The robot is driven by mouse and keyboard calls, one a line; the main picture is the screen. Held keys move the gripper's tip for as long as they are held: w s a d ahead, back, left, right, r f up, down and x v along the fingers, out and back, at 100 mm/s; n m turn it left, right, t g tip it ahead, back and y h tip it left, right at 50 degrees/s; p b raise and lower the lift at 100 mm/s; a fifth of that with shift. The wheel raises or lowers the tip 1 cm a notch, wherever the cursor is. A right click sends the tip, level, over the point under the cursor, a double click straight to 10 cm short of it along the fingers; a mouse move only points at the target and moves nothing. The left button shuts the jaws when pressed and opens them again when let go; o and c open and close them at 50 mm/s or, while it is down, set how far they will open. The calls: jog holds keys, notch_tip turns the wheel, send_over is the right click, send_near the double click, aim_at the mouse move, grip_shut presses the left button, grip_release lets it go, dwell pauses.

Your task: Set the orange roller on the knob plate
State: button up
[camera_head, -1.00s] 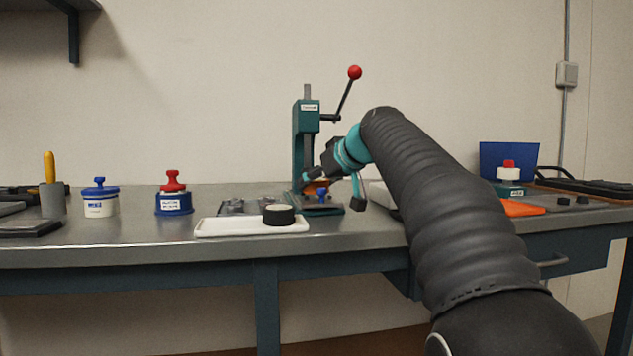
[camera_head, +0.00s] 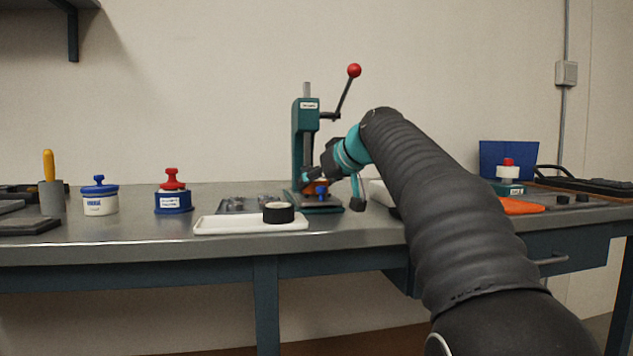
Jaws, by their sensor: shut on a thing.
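My gripper (camera_head: 333,186) is at the base of the green press, left of centre on the bench. It is shut on an orange piece (camera_head: 311,187), which I take to be the orange roller; the gripper and arm hide part of it. A small blue knob (camera_head: 321,190) shows right beside the orange piece, above the press's dark base (camera_head: 322,208). I cannot tell whether the orange piece touches the base. A grey plate with small raised parts (camera_head: 240,205) lies left of the press; I cannot tell for sure which piece is the knob plate.
The green press (camera_head: 305,140) rises behind my gripper, its red-balled lever (camera_head: 354,70) up to the right. A white tray (camera_head: 225,225) with a black round piece (camera_head: 279,213) lies in front. Blue (camera_head: 173,200) and white (camera_head: 100,203) pots stand left. An orange sheet (camera_head: 522,207) lies right.

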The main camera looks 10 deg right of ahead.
jog(key=shift+f, duration=0.25)
jog(key=o, duration=0.9)
jog(key=shift+c, duration=0.2)
jog(key=v, duration=1.1)
jog(key=shift+s+a, duration=0.1)
